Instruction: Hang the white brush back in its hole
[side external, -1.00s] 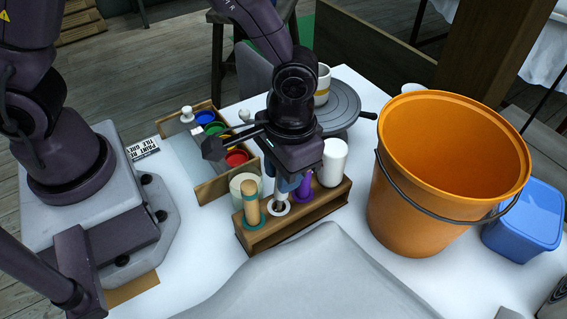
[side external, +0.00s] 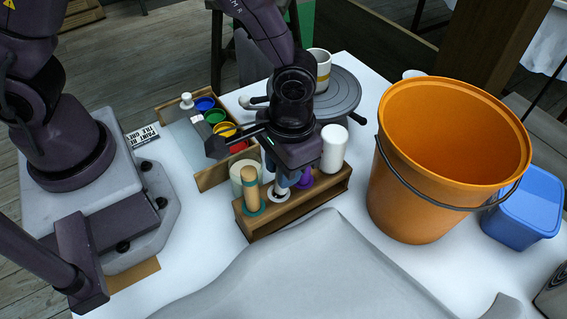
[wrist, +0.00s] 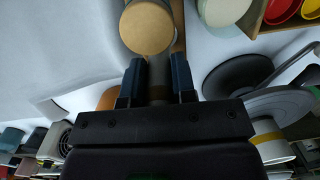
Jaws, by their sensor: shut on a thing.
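The wooden rack (side external: 325,196) stands on the white table, with coloured rings around its holes. My gripper (side external: 290,178) is over the rack, pointing down, shut on the white brush (side external: 281,187). The brush looks upright, and its lower end meets the white ring (side external: 271,197); how deep it sits in the hole is hidden. In the wrist view my gripper's fingers (wrist: 159,80) have a dark grey-brown piece between them. A tan-handled brush (side external: 251,188) stands in the teal-ringed hole to the left. A purple piece (side external: 305,180) stands close on the right.
A white cylinder (side external: 335,150) stands just behind the rack's right end. A paint tray (side external: 212,184) and a pale round container (side external: 238,172) are behind left. A turntable (side external: 343,95) is behind, and an orange bucket (side external: 415,190) stands to the right. A grey form (side external: 320,270) lies in front.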

